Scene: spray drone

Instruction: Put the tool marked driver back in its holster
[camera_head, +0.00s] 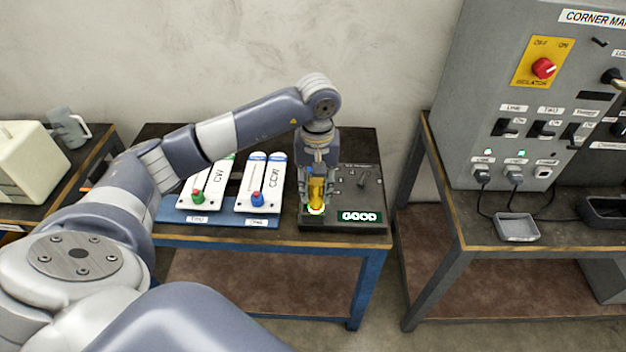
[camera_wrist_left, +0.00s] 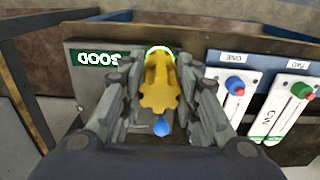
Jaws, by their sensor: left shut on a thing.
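My left gripper (camera_head: 317,197) is shut on a yellow piece (camera_head: 317,192) over the dark test box (camera_head: 345,222) on the middle bench. In the left wrist view the yellow piece (camera_wrist_left: 158,88) has a notched, gear-like head between the two fingers (camera_wrist_left: 157,98). Its far end is at a glowing green ring (camera_head: 316,210) on the box; I cannot tell how deep it sits. The box's display (camera_head: 359,216) reads GOOD. No tool readable as driver and no clear holster show. My right gripper is not in view.
Two white units with a green knob (camera_head: 198,196) and a blue knob (camera_head: 257,198) stand on a blue base left of the box. A grey control panel (camera_head: 480,110) and a grey tray (camera_head: 517,228) are on the right bench. A grey jug (camera_head: 68,126) stands far left.

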